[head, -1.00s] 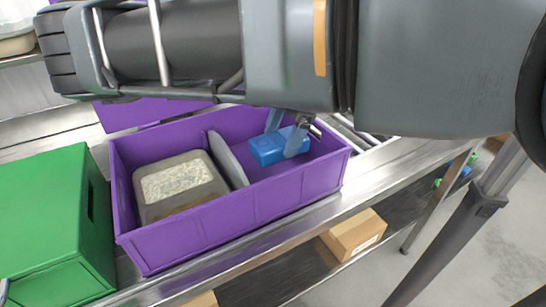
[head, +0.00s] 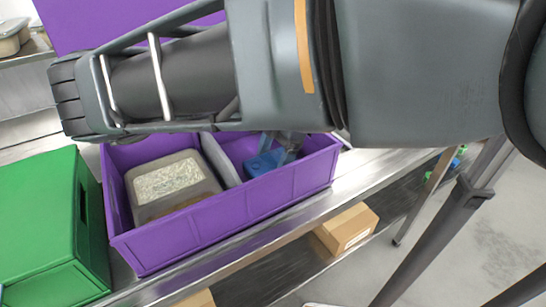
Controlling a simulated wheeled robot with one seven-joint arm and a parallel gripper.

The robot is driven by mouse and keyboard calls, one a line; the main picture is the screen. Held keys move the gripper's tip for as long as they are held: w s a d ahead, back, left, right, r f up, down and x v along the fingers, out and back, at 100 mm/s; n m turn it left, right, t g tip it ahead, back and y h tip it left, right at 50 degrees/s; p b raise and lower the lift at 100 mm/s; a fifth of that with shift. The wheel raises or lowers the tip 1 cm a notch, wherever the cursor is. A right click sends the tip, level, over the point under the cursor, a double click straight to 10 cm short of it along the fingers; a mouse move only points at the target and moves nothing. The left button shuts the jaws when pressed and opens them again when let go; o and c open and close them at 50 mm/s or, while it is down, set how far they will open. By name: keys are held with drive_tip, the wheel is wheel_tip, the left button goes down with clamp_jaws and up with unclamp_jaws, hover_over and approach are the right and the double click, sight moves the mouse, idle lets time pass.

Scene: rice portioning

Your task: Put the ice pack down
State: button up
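The blue ice pack (head: 262,163) is inside the right part of the purple crate (head: 222,209), low down, partly hidden by the crate's front wall and by my gripper. My gripper (head: 281,156) reaches down into that part of the crate, with its fingers at the ice pack. The arm covers the upper part of the gripper, and the fingertips are too small and hidden to tell whether they still press on the pack. I cannot tell whether the pack touches the crate floor.
A grey divider (head: 221,160) separates the ice pack from a container of rice (head: 170,182) in the crate's left part. A green crate (head: 45,225) stands at the left. Below the metal counter (head: 345,185) lies a cardboard box (head: 347,228). My arm covers the crate's back edge.

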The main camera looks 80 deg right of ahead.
drive_tip(key=o, duration=0.4)
drive_tip(key=shift+c, duration=0.2)
drive_tip(key=shift+r, duration=0.15)
drive_tip(key=b+v, duration=0.1)
drive_tip(key=v, duration=1.1)
drive_tip(key=shift+b, duration=0.4)
